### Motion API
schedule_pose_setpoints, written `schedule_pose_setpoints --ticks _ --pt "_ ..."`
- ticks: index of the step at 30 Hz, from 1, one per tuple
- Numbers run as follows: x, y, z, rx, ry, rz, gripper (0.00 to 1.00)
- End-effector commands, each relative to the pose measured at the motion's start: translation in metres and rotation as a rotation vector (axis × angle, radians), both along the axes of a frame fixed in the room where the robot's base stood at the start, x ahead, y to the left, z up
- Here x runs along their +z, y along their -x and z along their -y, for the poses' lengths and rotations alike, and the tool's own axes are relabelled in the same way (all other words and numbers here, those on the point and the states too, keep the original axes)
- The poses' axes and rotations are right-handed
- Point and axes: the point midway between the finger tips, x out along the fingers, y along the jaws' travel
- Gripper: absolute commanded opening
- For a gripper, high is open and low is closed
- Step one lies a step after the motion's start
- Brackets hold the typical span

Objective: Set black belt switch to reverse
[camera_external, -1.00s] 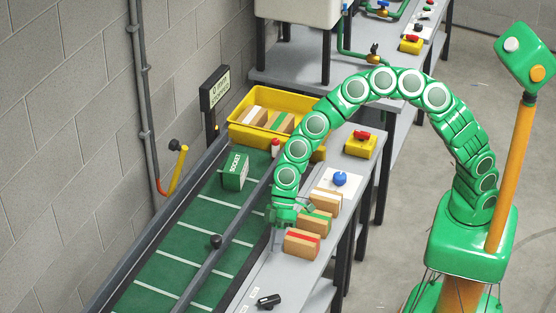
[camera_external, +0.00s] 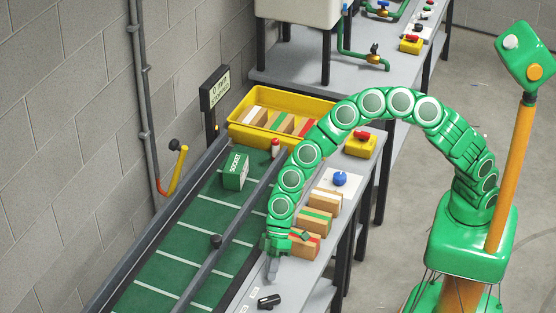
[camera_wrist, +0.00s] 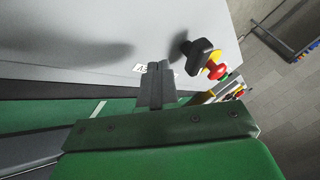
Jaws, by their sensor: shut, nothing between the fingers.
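The black belt switch (camera_external: 269,300) is a small black knob on the grey bench top near the bottom of the external view, with small white labels beside it. In the wrist view the black knob (camera_wrist: 201,50) stands right of and beyond the fingertips, next to a small white label (camera_wrist: 142,68). My gripper (camera_external: 272,274) is shut and empty above the bench, a short way up the picture from the switch and apart from it. Its closed fingers (camera_wrist: 156,88) also show in the wrist view. The label's lettering is too small to read fully.
The green conveyor (camera_external: 196,240) with its dark rail runs left of the bench strip. Wooden blocks (camera_external: 315,222) with coloured stripes stand close by my gripper. A blue knob (camera_external: 340,179) and a red button on a yellow box (camera_external: 361,143) stand farther back.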

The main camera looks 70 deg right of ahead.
Motion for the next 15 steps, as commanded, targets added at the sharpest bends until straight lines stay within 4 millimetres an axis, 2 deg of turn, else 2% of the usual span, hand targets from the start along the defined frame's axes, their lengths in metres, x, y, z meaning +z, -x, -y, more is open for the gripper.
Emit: schedule_pose_setpoints --ticks 4,15 --pt "-0.015 0.002 -0.011 0.001 0.002 -0.001 0.00" --pt "-0.012 0.027 -0.035 -0.001 0.000 0.001 0.00"
